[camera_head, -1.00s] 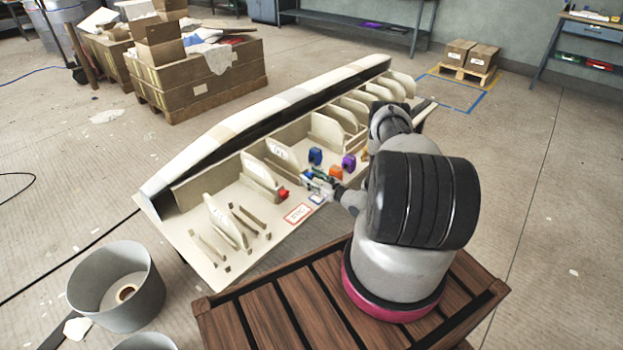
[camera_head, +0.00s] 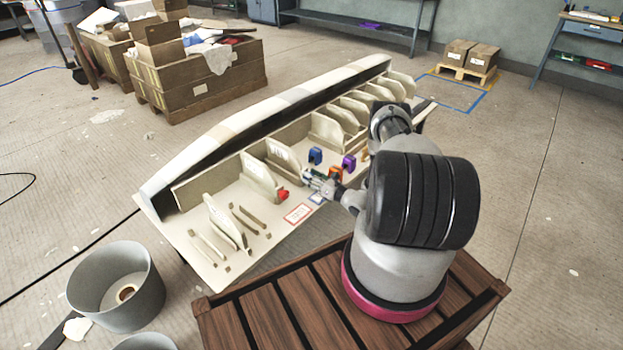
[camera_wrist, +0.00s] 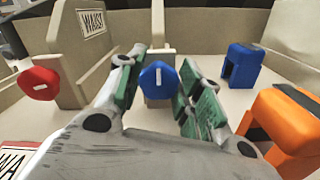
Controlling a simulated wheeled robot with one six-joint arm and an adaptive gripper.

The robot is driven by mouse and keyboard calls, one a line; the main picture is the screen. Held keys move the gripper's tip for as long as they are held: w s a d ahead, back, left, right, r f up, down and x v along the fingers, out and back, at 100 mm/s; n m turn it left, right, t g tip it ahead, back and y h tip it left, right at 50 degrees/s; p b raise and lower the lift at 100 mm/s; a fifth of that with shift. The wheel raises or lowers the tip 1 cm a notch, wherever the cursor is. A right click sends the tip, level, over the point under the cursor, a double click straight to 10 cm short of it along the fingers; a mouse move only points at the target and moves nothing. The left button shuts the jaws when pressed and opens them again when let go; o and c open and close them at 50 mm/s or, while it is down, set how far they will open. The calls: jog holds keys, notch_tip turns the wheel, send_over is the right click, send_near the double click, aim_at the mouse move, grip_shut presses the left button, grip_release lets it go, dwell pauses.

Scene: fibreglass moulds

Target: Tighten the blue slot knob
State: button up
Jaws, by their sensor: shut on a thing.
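The blue slot knob (camera_wrist: 159,80), a rounded dark-blue piece with a pale mark on its face, sits between the green-padded fingers of my gripper (camera_wrist: 158,95) in the wrist view. My gripper is shut on it; the finger contact is partly hidden. In the head view my gripper (camera_head: 310,178) is low over the cream mould (camera_head: 225,190), and the knob cannot be made out there. A red knob (camera_wrist: 38,83) is at the left in the wrist view and also shows in the head view (camera_head: 282,195).
A blue block (camera_wrist: 241,66) and an orange block (camera_wrist: 285,120) stand close on the right. A purple block (camera_head: 348,161) is beyond the orange one. Upright cream ribs (camera_head: 262,178) rise near my gripper. A red-bordered label (camera_head: 298,213) lies in front.

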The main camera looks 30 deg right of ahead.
jog(key=m, duration=0.4)
jog(key=shift+d+f+m, duration=0.1)
jog(key=shift+m, duration=0.3)
jog(key=m, duration=0.9)
jog(key=shift+f, duration=0.15)
jog(key=shift+m, duration=1.8)
jog(key=shift+f, duration=0.1)
jog(key=o, duration=1)
jog(key=shift+d, duration=0.1)
jog(key=shift+o, duration=0.2)
